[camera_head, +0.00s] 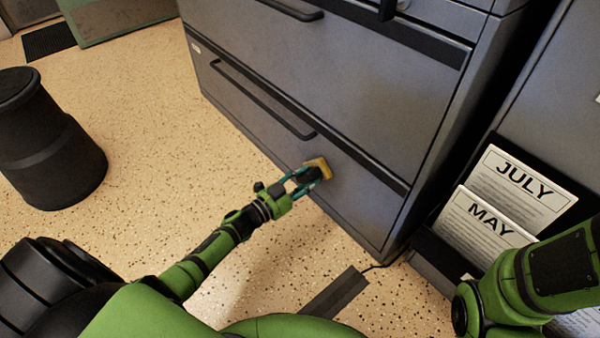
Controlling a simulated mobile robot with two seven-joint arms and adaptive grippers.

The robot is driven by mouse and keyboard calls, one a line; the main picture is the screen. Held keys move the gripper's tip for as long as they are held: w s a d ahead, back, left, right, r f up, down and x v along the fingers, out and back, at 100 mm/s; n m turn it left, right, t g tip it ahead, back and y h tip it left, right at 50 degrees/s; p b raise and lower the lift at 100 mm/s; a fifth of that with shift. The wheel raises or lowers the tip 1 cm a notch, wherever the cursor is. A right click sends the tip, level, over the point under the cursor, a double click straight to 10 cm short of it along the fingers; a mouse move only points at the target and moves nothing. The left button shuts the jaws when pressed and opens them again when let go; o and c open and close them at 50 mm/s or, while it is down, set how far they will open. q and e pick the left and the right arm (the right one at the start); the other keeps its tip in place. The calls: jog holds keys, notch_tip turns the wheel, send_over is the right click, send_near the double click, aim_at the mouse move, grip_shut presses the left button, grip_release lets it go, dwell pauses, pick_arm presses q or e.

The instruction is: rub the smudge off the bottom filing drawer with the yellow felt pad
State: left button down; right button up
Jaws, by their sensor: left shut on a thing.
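The grey filing cabinet (350,85) stands ahead of me, and its bottom filing drawer (365,200) has a long dark handle. My left gripper (309,178) is shut on the yellow felt pad (321,167). The pad is at the face of the bottom drawer, right of and below the right end of its handle; I cannot tell whether it touches. I see no smudge; the pad and gripper hide part of the drawer face. My right arm comes in at the lower right, but its gripper is out of the picture.
A black bin (50,145) stands on the speckled floor at the left. A rack with JULY (520,180) and MAY (482,222) sheets is right of the cabinet. A dark strip (335,293) with a cable lies on the floor before the cabinet.

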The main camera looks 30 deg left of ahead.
pick_arm(q)
jog(key=shift+s+d+r, duration=0.1)
jog(key=shift+d+r, duration=0.1)
jog(key=shift+d, duration=0.3)
jog(key=shift+a+f, duration=0.1)
jog(key=shift+a, duration=0.1)
jog(key=shift+w+a+b, duration=0.3)
jog(key=shift+w+a, duration=0.05)
jog(key=shift+a, duration=0.5)
jog(key=shift+w+a+b, duration=0.25)
jog(key=shift+w+a, duration=0.1)
jog(key=shift+a, duration=0.45)
jog(key=shift+w+a+b, duration=0.25)
jog(key=shift+a+b, duration=0.1)
jog(key=shift+a, duration=0.45)
jog(key=shift+w+a+b, duration=0.2)
jog(key=shift+a+b, duration=0.15)
jog(key=shift+a, duration=0.45)
jog(key=shift+w+a+f+b, duration=0.1)
jog(key=shift+w+a+b, duration=0.35)
jog(key=shift+a, duration=0.35)
jog(key=shift+w+a+b, duration=0.35)
jog(key=shift+a+b, duration=0.2)
jog(key=shift+a, duration=0.2)
